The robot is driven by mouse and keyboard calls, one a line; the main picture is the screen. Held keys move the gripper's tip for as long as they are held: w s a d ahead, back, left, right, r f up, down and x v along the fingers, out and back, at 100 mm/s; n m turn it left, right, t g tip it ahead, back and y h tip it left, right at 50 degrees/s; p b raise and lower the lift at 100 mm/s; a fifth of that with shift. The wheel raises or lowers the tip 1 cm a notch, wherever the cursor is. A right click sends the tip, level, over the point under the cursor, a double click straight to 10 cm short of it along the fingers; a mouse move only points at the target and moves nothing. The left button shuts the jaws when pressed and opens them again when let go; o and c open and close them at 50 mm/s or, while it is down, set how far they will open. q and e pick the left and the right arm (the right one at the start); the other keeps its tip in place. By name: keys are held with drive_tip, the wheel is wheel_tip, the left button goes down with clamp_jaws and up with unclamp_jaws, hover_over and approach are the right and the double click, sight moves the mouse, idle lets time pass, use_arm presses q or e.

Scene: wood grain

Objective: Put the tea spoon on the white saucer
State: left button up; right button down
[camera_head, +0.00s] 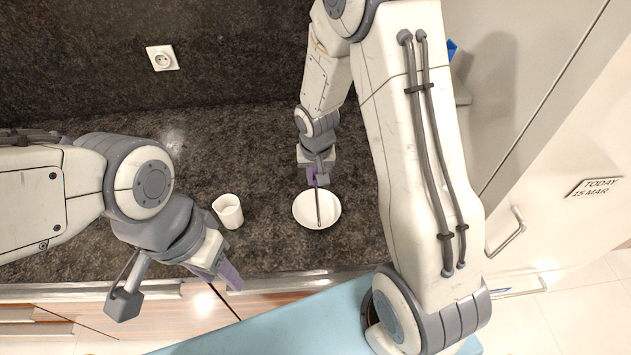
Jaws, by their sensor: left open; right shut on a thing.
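The white saucer (303,212) sits on the dark stone counter in the head view, right of the white cup. The tea spoon (318,208) is a thin stick that extends down from my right gripper over the saucer. Whether it touches the saucer I cannot tell. My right gripper (315,182) is shut on the upper end of the spoon, at the saucer's far rim. My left gripper (230,278) is open and empty at the counter's front edge, below and left of the saucer.
A white cup (229,212) stands on the dark counter (255,150) left of the saucer. A wall socket (162,58) is on the back wall. A white cabinet door with a handle (507,232) is at the right. The counter behind the cup is clear.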

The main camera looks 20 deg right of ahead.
wheel_tip(320, 180, down, 2)
drive_tip(key=shift+f, duration=0.15)
